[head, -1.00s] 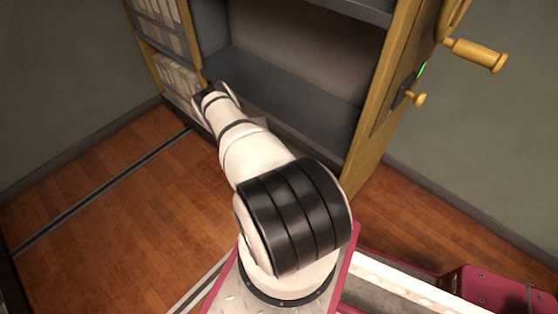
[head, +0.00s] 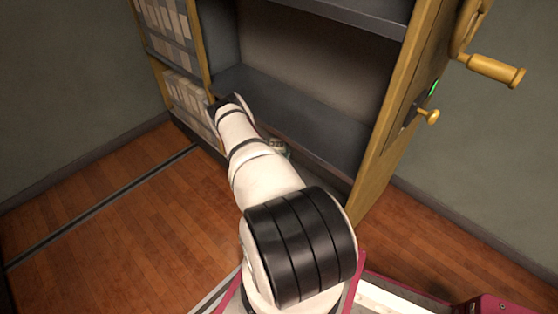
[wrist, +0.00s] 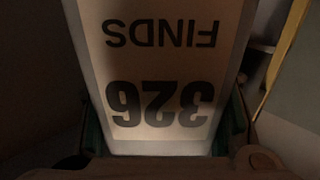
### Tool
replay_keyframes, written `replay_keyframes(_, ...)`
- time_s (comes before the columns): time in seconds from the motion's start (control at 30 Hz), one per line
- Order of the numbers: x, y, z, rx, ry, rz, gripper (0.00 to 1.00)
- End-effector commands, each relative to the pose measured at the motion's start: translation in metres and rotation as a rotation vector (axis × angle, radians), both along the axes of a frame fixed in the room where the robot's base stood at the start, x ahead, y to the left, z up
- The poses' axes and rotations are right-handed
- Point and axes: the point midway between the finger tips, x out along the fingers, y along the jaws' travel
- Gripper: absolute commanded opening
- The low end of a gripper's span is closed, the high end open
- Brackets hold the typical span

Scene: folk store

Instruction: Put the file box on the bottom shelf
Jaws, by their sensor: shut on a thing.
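The file box (wrist: 160,62) fills the middle of the wrist view. It has a pale label reading "FINDS 326", upside down in the picture, with paler edges. My gripper (wrist: 165,135) is shut on it, with dark greenish fingers along both sides of the box. In the head view my arm reaches to the open cabinet and hides most of the gripper and box. The bottom shelf (head: 315,122) is a dark grey board in the cabinet, and its visible part is bare. My wrist is at its front left; I cannot tell whether the box touches it.
A higher shelf (head: 355,17) lies above. Rows of pale files (head: 187,98) stand in the section to the left. An ochre cabinet side panel (head: 395,125) with a crank handle (head: 490,69) and a knob (head: 432,116) bounds the right. Wooden floor (head: 100,220) is clear at left.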

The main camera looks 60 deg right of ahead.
Motion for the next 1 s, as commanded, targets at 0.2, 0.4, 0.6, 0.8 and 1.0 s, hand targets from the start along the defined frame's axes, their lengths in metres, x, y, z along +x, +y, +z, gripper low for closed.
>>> replay_keyframes(0.2, 0.017, -0.025, -0.001, -0.008, -0.003, 0.000, 0.00)
replay_keyframes(0.4, 0.021, -0.031, -0.001, -0.007, -0.002, 0.000, 0.00)
replay_keyframes(0.6, 0.026, -0.038, -0.002, -0.008, -0.004, 0.001, 0.00)
replay_keyframes(0.8, 0.027, -0.040, -0.017, -0.006, -0.002, 0.001, 0.00)
replay_keyframes(1.0, 0.027, -0.040, -0.036, -0.007, -0.002, 0.001, 0.00)
